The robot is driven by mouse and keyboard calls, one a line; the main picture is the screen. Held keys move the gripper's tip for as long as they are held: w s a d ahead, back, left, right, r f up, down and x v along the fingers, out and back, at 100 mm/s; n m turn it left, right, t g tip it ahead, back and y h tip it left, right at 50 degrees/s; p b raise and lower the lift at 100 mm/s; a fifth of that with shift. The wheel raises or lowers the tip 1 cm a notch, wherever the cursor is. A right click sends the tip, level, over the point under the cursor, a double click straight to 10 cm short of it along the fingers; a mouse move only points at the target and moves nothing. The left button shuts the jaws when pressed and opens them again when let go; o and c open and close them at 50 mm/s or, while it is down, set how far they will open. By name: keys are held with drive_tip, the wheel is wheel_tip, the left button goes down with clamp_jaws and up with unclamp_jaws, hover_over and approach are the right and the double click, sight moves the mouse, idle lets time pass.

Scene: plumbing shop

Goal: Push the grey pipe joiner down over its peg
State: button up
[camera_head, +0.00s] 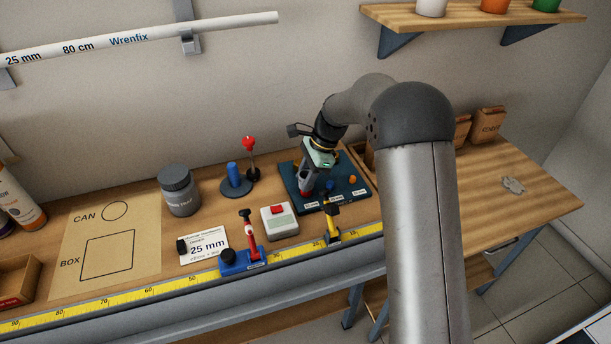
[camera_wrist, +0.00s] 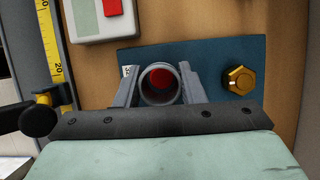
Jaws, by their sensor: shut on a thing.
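The grey pipe joiner (camera_wrist: 146,95) shows in the wrist view as a round open ring between the two fingers of my gripper (camera_wrist: 159,88). My gripper is shut on it from both sides. A red peg top (camera_wrist: 160,78) shows inside the joiner's bore, a little off centre. How far down the peg the joiner sits cannot be told. In the head view my gripper (camera_head: 308,186) points down over the left part of the dark blue peg board (camera_head: 338,193); the fingers and wrist hide most of the joiner there. The board also shows in the wrist view (camera_wrist: 213,60).
A brass hex fitting (camera_wrist: 238,78) stands on the board, right of the joiner in the wrist view. A white box with a red button (camera_head: 279,220), a red-handled tool on a blue base (camera_head: 241,260) and a yellow-black clamp (camera_head: 332,225) stand nearby. The right bench end is mostly clear.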

drive_tip(key=shift+f, duration=0.15)
drive_tip(key=shift+f+b, duration=0.6)
drive_tip(key=shift+f, duration=0.4)
drive_tip(key=o, duration=1)
drive_tip(key=shift+o, duration=0.2)
drive_tip(key=shift+r, duration=0.1)
